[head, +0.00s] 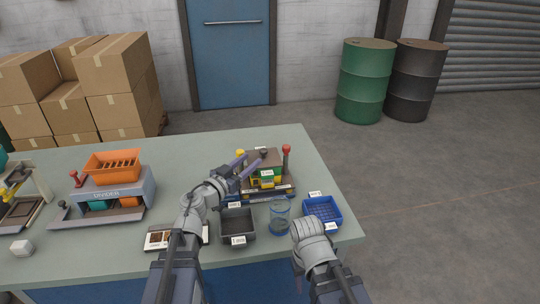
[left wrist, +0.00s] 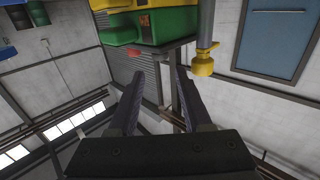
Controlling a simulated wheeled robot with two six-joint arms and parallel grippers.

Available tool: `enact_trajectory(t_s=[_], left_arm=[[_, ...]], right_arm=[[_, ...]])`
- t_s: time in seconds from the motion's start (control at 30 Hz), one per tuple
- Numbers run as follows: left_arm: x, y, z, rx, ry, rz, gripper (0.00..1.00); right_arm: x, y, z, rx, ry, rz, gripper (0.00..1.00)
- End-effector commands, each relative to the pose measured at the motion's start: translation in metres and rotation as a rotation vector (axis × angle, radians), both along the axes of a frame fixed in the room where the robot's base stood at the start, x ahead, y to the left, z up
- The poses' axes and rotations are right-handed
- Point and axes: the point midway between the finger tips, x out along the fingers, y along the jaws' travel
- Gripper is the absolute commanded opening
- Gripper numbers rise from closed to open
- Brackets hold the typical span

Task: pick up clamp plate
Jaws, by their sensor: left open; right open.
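A small machine (head: 267,185) stands near the right end of the table, with yellow and green parts, a red-knobbed lever and a brown flat top with a dark knob (head: 263,153). This brown top (head: 270,160) may be the clamp plate; I cannot tell for sure. My left gripper (head: 248,160) is open and empty at the left side of this top. In the left wrist view, the open fingers (left wrist: 160,76) point toward a green block (left wrist: 165,25) and a yellow-collared post (left wrist: 204,62), with nothing between them. My right arm shows, but not its fingers.
A dark bin (head: 238,224), a clear jar (head: 279,217) and a blue basket (head: 323,211) stand in front of the machine. An orange-topped divider (head: 110,190) stands at the left. Between the divider and my left arm, the table (head: 175,170) is clear.

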Motion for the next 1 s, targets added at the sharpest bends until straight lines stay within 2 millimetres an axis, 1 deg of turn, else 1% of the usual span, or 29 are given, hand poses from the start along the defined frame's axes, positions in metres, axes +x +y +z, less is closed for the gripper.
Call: enact_trajectory(t_s=[0.27,0.5,0.73,0.87,1.0], left_arm=[[0.001,-0.001,-0.001,-0.001,0.003,-0.006,0.49],[0.021,-0.011,-0.001,-0.001,0.003,-0.007,0.49],[0.026,-0.014,-0.002,-0.001,0.003,-0.005,0.49],[0.039,-0.02,-0.004,-0.001,0.003,-0.007,0.49],[0.058,-0.029,-0.006,-0.001,0.003,-0.006,0.49]], right_arm=[[0.0,0.0,-0.001,0.0,0.0,0.0,0.5],[0.0,0.0,-0.001,0.0,0.0,0.0,0.5],[0.0,0.0,-0.002,0.0,0.0,0.0,0.5],[0.0,0.0,-0.004,0.0,0.0,0.0,0.5],[0.0,0.0,-0.006,0.0,0.0,0.0,0.5]])
